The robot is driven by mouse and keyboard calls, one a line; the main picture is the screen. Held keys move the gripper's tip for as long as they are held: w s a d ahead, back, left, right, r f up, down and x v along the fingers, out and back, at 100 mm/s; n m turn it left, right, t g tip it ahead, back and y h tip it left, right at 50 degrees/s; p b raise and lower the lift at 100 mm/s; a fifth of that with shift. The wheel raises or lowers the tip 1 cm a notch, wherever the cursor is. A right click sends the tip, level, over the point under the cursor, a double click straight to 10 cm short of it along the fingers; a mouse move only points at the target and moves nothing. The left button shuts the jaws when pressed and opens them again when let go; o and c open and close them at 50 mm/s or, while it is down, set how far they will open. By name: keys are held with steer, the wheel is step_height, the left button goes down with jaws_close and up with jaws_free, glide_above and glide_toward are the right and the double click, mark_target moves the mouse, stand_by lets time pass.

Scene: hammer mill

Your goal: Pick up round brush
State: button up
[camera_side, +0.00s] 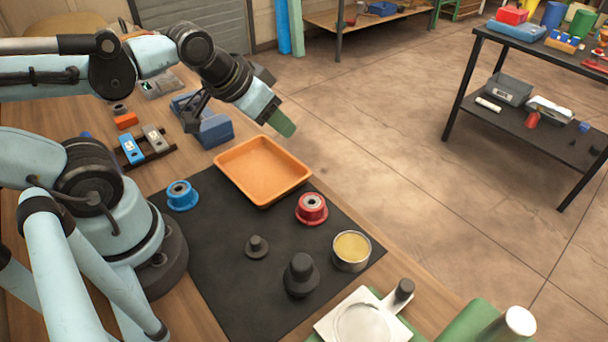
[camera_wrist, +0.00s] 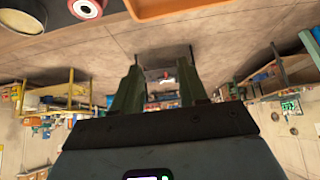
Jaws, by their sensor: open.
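A round metal-rimmed piece with a yellow, flat-looking top (camera_side: 351,246) stands at the right edge of the black mat; it may be the round brush, but I cannot tell for sure. In the wrist view a similar round rim (camera_wrist: 22,20) shows at the top left, partly cut off. My gripper (camera_side: 282,123) is in the air above and beyond the orange tray, well apart from that piece. In the wrist view my gripper (camera_wrist: 160,68) shows two green fingers spread apart with nothing between them.
The orange tray (camera_side: 240,186) sits at the mat's far edge. On the black mat (camera_side: 215,245) are a blue ring piece (camera_side: 182,195), a red ring piece (camera_side: 311,208), a small dark knob (camera_side: 257,246) and a larger dark knob (camera_side: 300,275). A white plate (camera_side: 340,325) lies in front.

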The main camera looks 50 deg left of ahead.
steer(key=o, duration=0.4)
steer(key=shift+o, duration=0.2)
steer(key=m+g+h, duration=0.4)
steer(key=m+g, duration=0.1)
steer(key=m, duration=0.6)
glide_toward(298, 260)
steer(key=shift+x, duration=5.55)
